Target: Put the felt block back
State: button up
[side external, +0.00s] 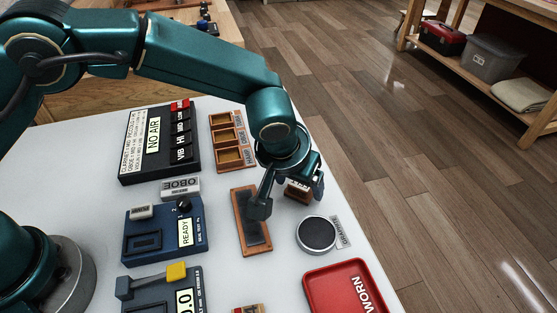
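My gripper (290,196) points down over the right part of the white table. Its two dark fingers stand apart. A small brown block (299,191) with a pale label shows between the fingers, close to the right one. A gap seems to show between it and the left finger, and I cannot tell whether it rests on the table. I cannot tell for sure that it is the felt block. A wooden board with a dark inlay (253,232) lies below the left finger, which hides part of it. A round dark dish (317,234) labelled GRAPHITE stands just in front.
A red tray (318,283) marked WORN is at the front right. A wooden rack (231,140) with several compartments stands behind the board.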

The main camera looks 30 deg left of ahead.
jog(key=v, duration=1.2)
jog(key=s+a+r, duration=0.2)
jog(key=a+r, duration=0.1)
jog(key=a, duration=0.3)
jog(key=s+a+r, duration=0.3)
jog(key=a, duration=0.4)
jog(key=s+a+f+t, duration=0.1)
jog(key=s+a+f, duration=0.1)
jog(key=s+a, duration=0.5)
jog(key=shift+s+f, duration=0.4)
jog(key=shift+s, duration=0.65)
jog(key=shift+a, duration=0.1)
